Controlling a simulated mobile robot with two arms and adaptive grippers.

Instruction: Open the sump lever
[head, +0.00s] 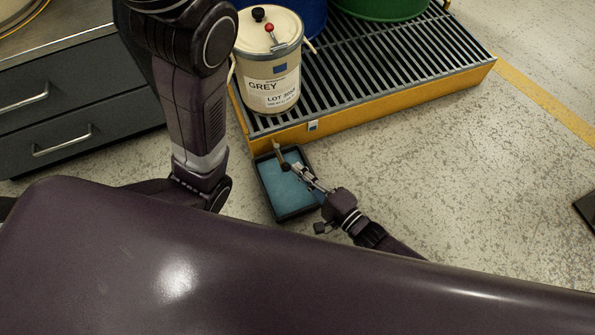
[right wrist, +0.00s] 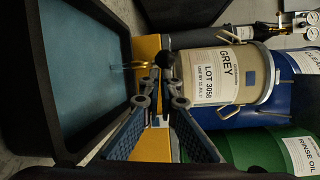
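The sump's drain tap (head: 277,147) sticks out from the front of the yellow sump pallet (head: 400,112), above a black tray (head: 263,180) with a blue inside. In the right wrist view a brass spout (right wrist: 131,66) reaches over the tray, and the lever's black ball knob (right wrist: 166,60) shows beside it. My right gripper (head: 293,168) is over the tray, close to the tap. In the right wrist view its two fingers (right wrist: 161,95) are apart, with the knob just beyond the tips; contact cannot be told. My left gripper is not in view.
A cream GREY drum (head: 272,95) stands on the pallet's grating, with blue (head: 312,18) and green drums (head: 385,8) behind it. A grey drawer cabinet (head: 70,95) is at the left.

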